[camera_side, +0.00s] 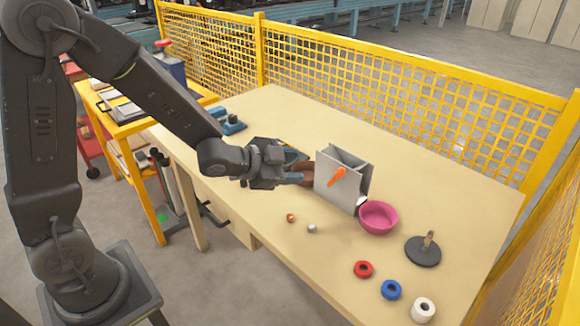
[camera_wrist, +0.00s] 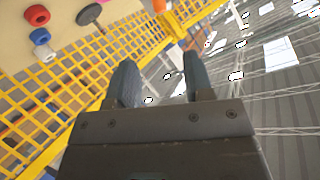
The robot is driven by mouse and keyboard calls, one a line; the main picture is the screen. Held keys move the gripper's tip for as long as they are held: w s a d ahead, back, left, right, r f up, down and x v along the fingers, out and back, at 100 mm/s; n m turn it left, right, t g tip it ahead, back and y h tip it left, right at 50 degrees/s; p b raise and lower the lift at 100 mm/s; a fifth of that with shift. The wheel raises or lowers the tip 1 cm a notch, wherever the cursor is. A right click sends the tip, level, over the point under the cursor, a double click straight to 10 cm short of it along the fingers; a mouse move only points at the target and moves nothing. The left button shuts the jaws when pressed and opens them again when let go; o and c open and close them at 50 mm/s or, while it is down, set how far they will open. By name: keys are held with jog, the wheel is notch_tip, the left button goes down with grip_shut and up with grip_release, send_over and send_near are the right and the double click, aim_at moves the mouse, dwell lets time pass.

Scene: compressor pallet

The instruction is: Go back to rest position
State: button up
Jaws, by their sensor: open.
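My gripper (camera_side: 300,178) is held level above the table, pointing right, just left of a grey metal box with an orange handle (camera_side: 352,190). In the side view I cannot tell whether it touches the box, and something brown (camera_side: 304,167) shows behind the fingers. In the wrist view my gripper (camera_wrist: 157,75) has its two dark fingers well apart with nothing between them. Past them that view shows the yellow fence and the bright hall.
On the table (camera_side: 270,105) stand a pink bowl (camera_side: 378,218), a dark disc with a peg (camera_side: 423,252), red (camera_side: 363,269), blue (camera_side: 391,290) and white (camera_side: 424,310) rings, and two small balls (camera_side: 291,217). A yellow mesh fence (camera_side: 400,85) borders the back. The table's far middle is clear.

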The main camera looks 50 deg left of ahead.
jog(key=s+a+r+n+g+y, duration=0.35)
jog(key=s+r+n+y, duration=0.2)
jog(key=s+r, duration=0.3)
jog(key=s+d+r+n+g+h, duration=0.1)
jog(key=s+r+n+g, duration=0.1)
jog(key=s, duration=1.2)
jog(key=shift+d+n+g+h, duration=0.3)
jog(key=shift+n+g, duration=0.45)
jog(key=shift+n, duration=0.3)
